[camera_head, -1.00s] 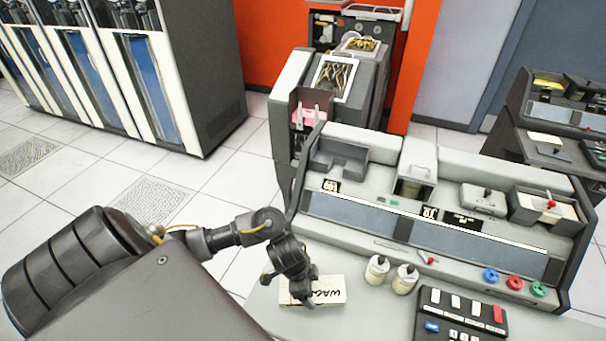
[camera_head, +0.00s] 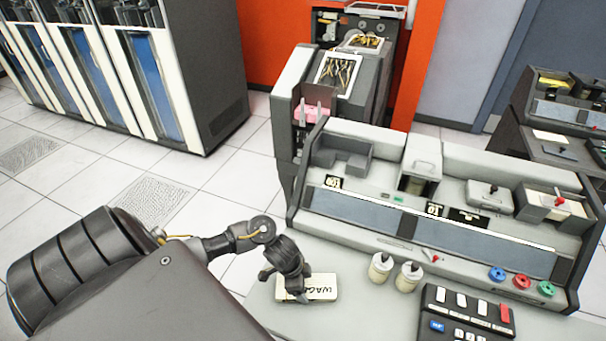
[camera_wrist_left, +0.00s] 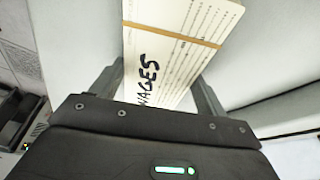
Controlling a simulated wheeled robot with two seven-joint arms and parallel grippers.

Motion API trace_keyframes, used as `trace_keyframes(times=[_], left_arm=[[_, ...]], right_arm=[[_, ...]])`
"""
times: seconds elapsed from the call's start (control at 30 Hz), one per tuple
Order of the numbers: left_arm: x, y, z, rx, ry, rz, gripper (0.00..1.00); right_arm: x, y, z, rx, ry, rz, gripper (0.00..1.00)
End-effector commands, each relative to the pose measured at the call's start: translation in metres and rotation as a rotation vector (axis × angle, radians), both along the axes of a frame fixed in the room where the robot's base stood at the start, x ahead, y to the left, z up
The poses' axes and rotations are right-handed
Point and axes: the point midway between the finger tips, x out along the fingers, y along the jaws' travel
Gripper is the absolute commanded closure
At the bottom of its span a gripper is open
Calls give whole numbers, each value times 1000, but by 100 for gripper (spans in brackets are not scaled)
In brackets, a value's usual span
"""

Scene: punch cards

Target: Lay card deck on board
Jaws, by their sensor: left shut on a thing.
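The card deck (camera_head: 322,288) is a cream block with "WAGES" written on it, lying at the front left of the desk in the head view. It also shows in the left wrist view (camera_wrist_left: 178,55), with a tan band around it. My left gripper (camera_head: 285,290) is shut on the deck, one finger on each side; the fingertips are partly hidden. Whether the deck is lifted off the desk cannot be told. The machine with the sloped blue-grey board (camera_head: 350,212) stands behind the deck. My right gripper is not in view.
Two cream jars (camera_head: 381,267) stand just right of the deck. A dark keypad (camera_head: 465,315) lies at the front right. Blue, red and green knobs (camera_head: 521,282) line the machine's front edge. A grey tray (camera_head: 340,160) sits at the machine's left.

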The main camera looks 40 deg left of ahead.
Motion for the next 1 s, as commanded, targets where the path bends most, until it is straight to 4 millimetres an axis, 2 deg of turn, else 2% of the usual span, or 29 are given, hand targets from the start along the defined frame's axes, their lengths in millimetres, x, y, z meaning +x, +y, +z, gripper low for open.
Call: trace_keyframes(times=[0.27,0.3,0.43,0.77,0.87,1.0], left_arm=[[1,0,-3,-1,-2,1,63],[0,0,-3,0,-1,1,20],[0,0,-3,-1,-1,0,3],[0,0,2,-1,-1,-1,3],[-1,2,12,0,-3,-1,3],[-6,9,40,2,-5,-3,3]], right_arm=[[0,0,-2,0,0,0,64],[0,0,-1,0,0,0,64],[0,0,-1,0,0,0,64],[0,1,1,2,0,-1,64],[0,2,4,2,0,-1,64],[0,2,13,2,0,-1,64]])
